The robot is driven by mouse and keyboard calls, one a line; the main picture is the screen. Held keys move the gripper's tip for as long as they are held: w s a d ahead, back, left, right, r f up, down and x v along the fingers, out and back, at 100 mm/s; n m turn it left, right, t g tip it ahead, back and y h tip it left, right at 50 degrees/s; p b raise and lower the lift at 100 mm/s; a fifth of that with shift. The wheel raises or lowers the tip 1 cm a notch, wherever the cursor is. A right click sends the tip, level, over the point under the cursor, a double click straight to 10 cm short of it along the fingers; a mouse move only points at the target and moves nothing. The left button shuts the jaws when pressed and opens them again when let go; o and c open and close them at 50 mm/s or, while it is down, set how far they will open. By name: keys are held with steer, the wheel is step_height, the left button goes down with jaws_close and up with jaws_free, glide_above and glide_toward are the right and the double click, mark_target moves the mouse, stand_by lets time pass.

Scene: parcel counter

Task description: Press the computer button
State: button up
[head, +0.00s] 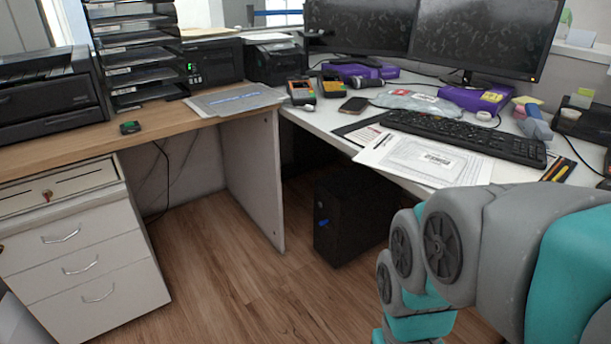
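A black computer tower (352,215) stands on the wood floor under the white desk, right of a desk side panel. Its narrow front faces me and carries a small round spot (320,204) near the top, which may be the button, and a small blue mark (323,222) below it. The details are too small to tell for certain. My grey and teal arm fills the lower right, in front of and to the right of the tower. My gripper is not in view.
A white drawer unit (85,262) stands at the left under the wooden counter (60,153). A desk side panel (252,175) stands left of the tower. The floor (235,290) before the tower is clear. A keyboard (465,137), papers and two monitors are on the white desk.

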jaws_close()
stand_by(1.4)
